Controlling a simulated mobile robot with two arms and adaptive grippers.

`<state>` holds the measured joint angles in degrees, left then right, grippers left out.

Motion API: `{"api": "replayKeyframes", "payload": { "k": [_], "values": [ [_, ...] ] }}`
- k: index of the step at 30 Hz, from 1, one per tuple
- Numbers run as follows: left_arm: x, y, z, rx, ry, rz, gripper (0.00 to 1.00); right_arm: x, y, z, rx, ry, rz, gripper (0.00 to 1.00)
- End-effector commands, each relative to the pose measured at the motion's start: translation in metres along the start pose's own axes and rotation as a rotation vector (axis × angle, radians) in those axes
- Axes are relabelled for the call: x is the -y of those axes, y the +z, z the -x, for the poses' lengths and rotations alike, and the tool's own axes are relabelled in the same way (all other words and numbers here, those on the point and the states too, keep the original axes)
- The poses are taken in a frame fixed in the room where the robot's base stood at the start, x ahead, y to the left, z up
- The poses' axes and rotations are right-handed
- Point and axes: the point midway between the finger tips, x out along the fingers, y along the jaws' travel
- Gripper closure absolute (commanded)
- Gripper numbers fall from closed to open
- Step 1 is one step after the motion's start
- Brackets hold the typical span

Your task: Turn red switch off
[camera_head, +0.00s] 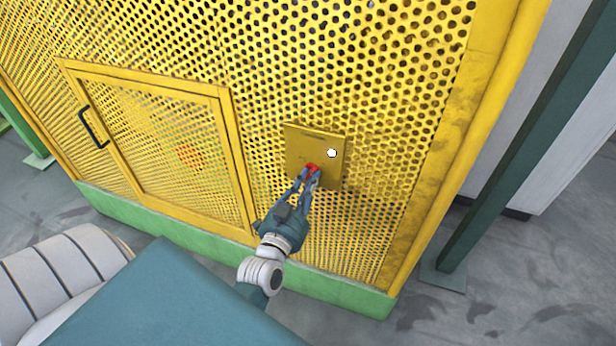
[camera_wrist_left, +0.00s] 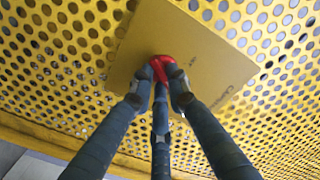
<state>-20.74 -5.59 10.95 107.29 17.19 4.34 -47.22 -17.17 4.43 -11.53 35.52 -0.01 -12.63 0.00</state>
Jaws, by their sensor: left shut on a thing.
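The red switch (camera_head: 312,168) sits on a yellow panel plate (camera_head: 299,146) fixed to the perforated yellow guard. A white round knob (camera_head: 332,153) is on the same plate, to the right of the switch. My left gripper (camera_head: 311,174) is shut on the red switch. In the left wrist view, the fingers of my left gripper (camera_wrist_left: 163,82) close around the red switch (camera_wrist_left: 164,66) and hide part of it. The plate (camera_wrist_left: 205,50) behind it carries faint lettering. The switch's exact turn angle is hard to tell. My right gripper is not in view.
A framed mesh door (camera_head: 165,140) with a black handle (camera_head: 93,127) is left of the plate. A green base (camera_head: 250,262) runs along the guard's bottom. A dark green post (camera_head: 520,150) stands at right. Grey floor (camera_head: 480,310) lies open at lower right.

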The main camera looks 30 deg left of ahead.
Motion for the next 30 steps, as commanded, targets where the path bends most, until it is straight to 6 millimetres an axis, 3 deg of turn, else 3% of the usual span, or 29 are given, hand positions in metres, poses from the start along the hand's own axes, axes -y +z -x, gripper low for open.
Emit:
{"api": "replayKeyframes", "payload": {
  "k": [12, 30],
  "values": [
    [0.001, -0.004, 0.0, 0.002, 0.002, 0.396, 1.0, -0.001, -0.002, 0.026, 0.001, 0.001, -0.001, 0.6],
    [0.002, -0.004, 0.0, 0.001, 0.001, 0.959, 1.0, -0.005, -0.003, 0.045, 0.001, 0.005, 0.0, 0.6]
  ]
}}
